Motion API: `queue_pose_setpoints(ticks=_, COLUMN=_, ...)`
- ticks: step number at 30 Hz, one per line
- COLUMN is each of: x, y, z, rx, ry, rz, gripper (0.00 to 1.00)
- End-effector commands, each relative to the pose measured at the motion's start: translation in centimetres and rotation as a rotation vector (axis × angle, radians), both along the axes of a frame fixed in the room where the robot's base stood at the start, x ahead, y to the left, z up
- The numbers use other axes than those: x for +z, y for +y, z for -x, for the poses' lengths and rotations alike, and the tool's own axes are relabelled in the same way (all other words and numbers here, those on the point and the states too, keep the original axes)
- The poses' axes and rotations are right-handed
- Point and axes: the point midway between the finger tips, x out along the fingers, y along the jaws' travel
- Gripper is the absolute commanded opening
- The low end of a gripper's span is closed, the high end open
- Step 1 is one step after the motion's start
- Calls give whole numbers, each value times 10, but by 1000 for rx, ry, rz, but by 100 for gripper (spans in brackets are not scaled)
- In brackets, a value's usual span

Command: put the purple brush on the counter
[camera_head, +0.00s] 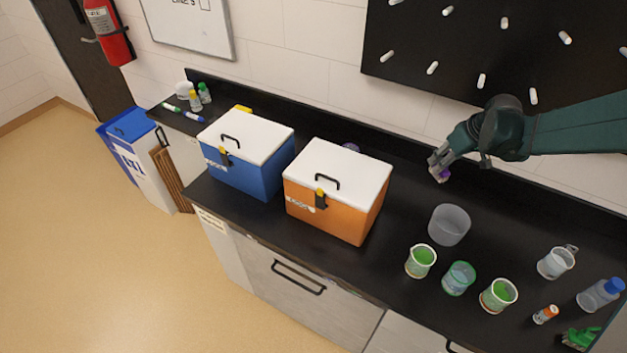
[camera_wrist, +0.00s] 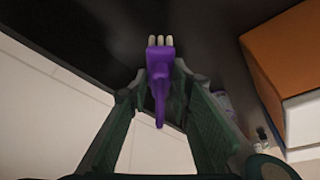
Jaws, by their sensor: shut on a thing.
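My gripper (camera_head: 437,163) is over the back part of the black counter (camera_head: 405,200), in front of the wall. It is shut on the purple brush (camera_head: 444,174), of which only a small purple part shows below the fingers in the head view. In the wrist view the brush (camera_wrist: 160,68) lies between the two fingers, with pale bristles at its far end and its purple handle pointing back toward the palm. The bristles are against a dark surface; I cannot tell whether they touch it.
An orange cooler (camera_head: 335,205) and a blue cooler (camera_head: 243,165) stand left of my gripper. A clear tub (camera_head: 449,225) stands below it in the picture, with several beakers, a bottle (camera_head: 600,295) and a green brush (camera_head: 580,338) further right. A pegboard (camera_head: 500,60) hangs behind.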

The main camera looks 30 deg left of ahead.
Motion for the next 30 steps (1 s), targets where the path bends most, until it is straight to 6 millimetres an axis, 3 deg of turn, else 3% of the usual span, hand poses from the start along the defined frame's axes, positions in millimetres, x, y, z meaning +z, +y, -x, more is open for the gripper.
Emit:
queue_pose_setpoints(ticks=3, x=-1, y=47, z=10, rx=169, ry=1, rz=0, gripper=9)
queue_pose_setpoints(ticks=9, x=-5, y=119, z=20, rx=441, ry=0, rz=-1, gripper=9)
queue_pose_setpoints(ticks=15, x=-9, y=169, z=27, rx=628, ry=0, rz=0, gripper=9)
queue_pose_setpoints(ticks=21, x=-11, y=189, z=30, rx=707, ry=1, rz=1, gripper=9)
queue_pose_setpoints(ticks=30, x=-11, y=191, z=31, rx=716, ry=0, rz=1, gripper=9)
